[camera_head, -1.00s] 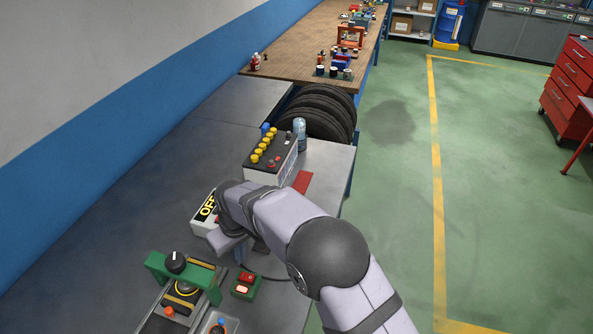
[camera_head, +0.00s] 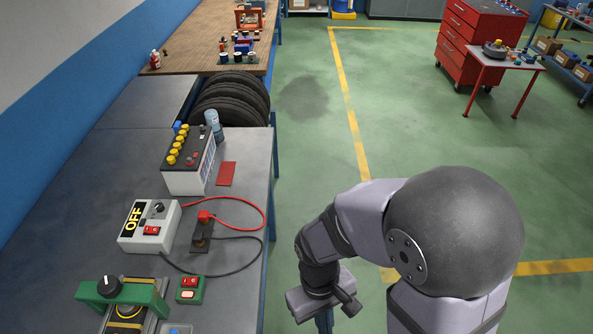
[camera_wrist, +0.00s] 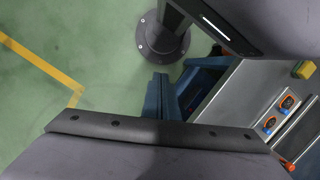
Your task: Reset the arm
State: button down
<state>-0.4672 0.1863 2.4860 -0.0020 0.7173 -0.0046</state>
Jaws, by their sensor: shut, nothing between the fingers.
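My arm is folded at the lower right in the head view, out over the green floor beside the bench. My gripper (camera_head: 324,320) points down just right of the bench's right edge, its tips cut off by the frame bottom. In the wrist view its dark blue fingers (camera_wrist: 157,95) are together with nothing between them. It touches nothing that I can see.
The grey bench (camera_head: 235,245) holds a battery (camera_head: 188,165), an OFF control box (camera_head: 149,226), a red-handled clamp with cables (camera_head: 203,228), a red-and-green switch box (camera_head: 189,289) and a green-framed device (camera_head: 122,292). Tyres (camera_head: 228,100) sit beyond. Open floor (camera_head: 310,150) lies right.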

jog(key=w+d+r+m+t, duration=0.1)
jog(key=w+d+r+m, duration=0.1)
jog(key=d, duration=0.2)
jog(key=w+d+r+m+t+y, duration=0.1)
jog(key=w+d+r+m, duration=0.1)
jog(key=d+r+m, duration=0.1)
jog(key=shift+w+d+r, duration=0.15)
jog(key=shift+w+d, duration=0.1)
jog(key=shift+d, duration=0.65)
